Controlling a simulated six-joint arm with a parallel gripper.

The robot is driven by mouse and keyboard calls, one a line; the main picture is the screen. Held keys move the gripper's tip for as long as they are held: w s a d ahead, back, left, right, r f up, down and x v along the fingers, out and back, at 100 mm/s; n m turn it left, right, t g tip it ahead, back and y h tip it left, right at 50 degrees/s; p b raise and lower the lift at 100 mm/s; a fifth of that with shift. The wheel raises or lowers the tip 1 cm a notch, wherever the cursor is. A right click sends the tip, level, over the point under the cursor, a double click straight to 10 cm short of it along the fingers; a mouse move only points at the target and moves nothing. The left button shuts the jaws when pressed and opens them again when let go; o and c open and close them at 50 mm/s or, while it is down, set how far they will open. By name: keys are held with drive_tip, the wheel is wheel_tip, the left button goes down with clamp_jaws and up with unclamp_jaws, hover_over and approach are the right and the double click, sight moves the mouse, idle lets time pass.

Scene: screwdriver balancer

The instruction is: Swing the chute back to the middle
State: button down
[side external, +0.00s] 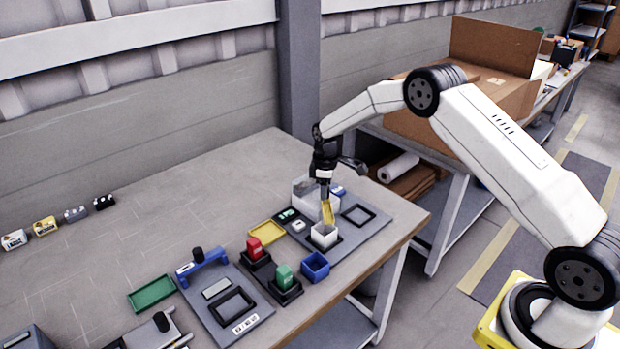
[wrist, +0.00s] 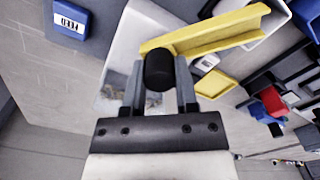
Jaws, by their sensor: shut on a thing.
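The yellow chute (wrist: 222,30) runs from near the middle of the wrist view to the upper right, where its end is at a white bin (wrist: 272,42). In the side view the chute (side external: 327,212) slopes down, its low end above the white bin (side external: 323,237). My gripper (wrist: 160,72) is shut on a black knob (wrist: 159,70) at the chute's inner end. In the side view my gripper (side external: 325,183) stands over the chute's top, in front of a pale hopper (side external: 303,188). The knob is hidden there.
A blue bin (side external: 315,266) stands in front of the white bin. A yellow tray (side external: 267,232) lies to the left. Red (side external: 254,247) and green (side external: 284,276) blocks stand nearby. A dark square frame (side external: 359,215) is to the right. The table's left rear is mostly clear.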

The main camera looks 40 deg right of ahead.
drive_tip(key=n, duration=0.3)
drive_tip(key=shift+n, duration=2.1)
drive_tip(key=shift+a, duration=0.1)
drive_tip(key=shift+c, duration=1.9)
unclamp_jaws()
drive_tip(key=shift+r, duration=3.95)
